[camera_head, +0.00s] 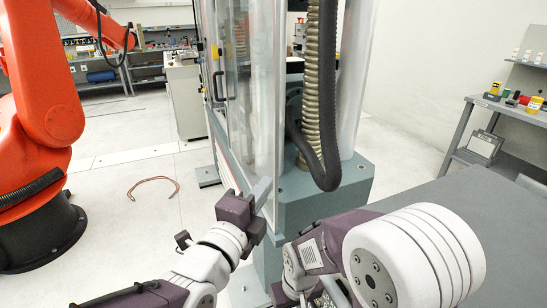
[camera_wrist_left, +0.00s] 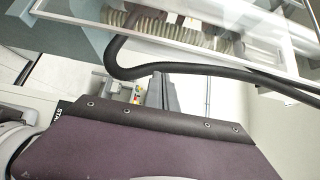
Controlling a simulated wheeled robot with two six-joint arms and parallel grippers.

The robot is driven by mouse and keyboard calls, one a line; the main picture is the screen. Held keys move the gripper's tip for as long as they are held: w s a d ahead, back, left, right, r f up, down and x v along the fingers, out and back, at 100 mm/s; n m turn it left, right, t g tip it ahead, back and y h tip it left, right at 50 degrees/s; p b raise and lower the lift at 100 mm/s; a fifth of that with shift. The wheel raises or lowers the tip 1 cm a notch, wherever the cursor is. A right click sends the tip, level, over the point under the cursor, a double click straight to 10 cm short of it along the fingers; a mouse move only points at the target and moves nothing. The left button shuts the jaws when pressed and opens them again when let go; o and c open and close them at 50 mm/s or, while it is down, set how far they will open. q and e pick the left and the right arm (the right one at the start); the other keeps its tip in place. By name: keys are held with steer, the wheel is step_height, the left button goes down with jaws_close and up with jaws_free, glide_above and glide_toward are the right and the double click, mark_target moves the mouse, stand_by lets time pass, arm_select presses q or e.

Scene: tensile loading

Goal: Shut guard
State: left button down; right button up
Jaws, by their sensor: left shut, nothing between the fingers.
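The guard (camera_head: 262,85) is a tall clear panel in a light frame on the front of the grey-green testing machine (camera_head: 325,185). A black handle (camera_head: 218,86) shows at its left side. I cannot tell how far open the guard stands. My left gripper (camera_head: 262,189) is shut and empty beside the guard's lower part; whether it touches cannot be told. In the left wrist view, its dark grey fingers (camera_wrist_left: 164,92) point toward a clear panel (camera_wrist_left: 230,62) and frame across the top. My right gripper is not in view.
A dark hose (camera_head: 320,130) hangs down the machine's front. An orange robot arm (camera_head: 40,90) stands at left, with a reddish cable loop (camera_head: 153,187) on the floor. A grey table (camera_head: 470,225) fills the right. A side bench (camera_head: 515,112) holds small items.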

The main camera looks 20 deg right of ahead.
arm_select(q)
steer(key=x, duration=0.4)
steer(key=w+a+p+x, duration=0.1)
steer(key=x, duration=0.7)
steer(key=shift+w+a+p, duration=0.15)
steer(key=shift+w+p, duration=0.2)
steer(key=shift+w, duration=0.5)
